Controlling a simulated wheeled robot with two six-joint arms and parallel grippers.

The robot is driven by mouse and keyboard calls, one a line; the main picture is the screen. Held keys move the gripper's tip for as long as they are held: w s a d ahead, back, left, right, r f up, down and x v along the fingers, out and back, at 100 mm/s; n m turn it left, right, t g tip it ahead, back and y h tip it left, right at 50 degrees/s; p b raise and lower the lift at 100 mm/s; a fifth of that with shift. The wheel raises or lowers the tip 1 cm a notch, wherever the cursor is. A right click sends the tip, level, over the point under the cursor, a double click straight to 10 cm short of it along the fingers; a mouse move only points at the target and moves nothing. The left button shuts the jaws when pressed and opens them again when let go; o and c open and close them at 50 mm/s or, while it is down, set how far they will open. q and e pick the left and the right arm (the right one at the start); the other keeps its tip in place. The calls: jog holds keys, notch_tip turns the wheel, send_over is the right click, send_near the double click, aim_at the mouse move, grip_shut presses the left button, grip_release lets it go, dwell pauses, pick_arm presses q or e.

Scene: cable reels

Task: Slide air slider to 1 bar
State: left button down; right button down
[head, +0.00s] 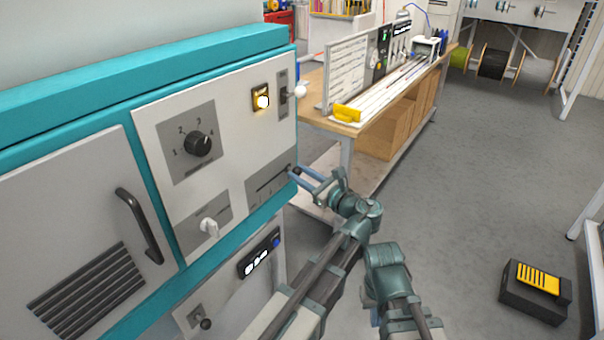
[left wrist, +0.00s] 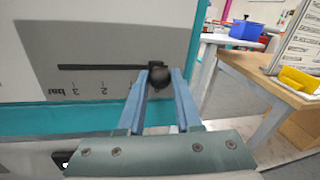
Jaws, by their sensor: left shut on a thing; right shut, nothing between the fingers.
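The air slider is a dark slot (left wrist: 95,67) on a grey plate of the machine's front panel, with marks "3 bar" and "2" below it. A further mark beside the left finger is partly hidden. Its black knob (left wrist: 158,76) is at the slot's right end, to the right of these marks; it also shows in the head view (head: 294,171). My left gripper (left wrist: 157,82) is shut on the knob, one blue finger on each side; it reaches the panel from the right in the head view (head: 299,174). My right gripper (head: 376,316) is shut and empty, low and away from the panel.
A workbench (head: 345,130) stands behind. A black and yellow box (head: 535,290) lies on otherwise open floor.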

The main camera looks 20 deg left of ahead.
pick_arm(q)
jog(key=s, duration=0.1)
jog(key=s+a, duration=0.1)
jog(key=s, duration=0.1)
jog(key=shift+s+a, duration=0.15)
jog(key=shift+s, duration=0.15)
jog(key=shift+w, duration=0.15)
jog(key=c, duration=0.6)
grip_release()
pick_arm(e)
jog(key=shift+d, duration=0.15)
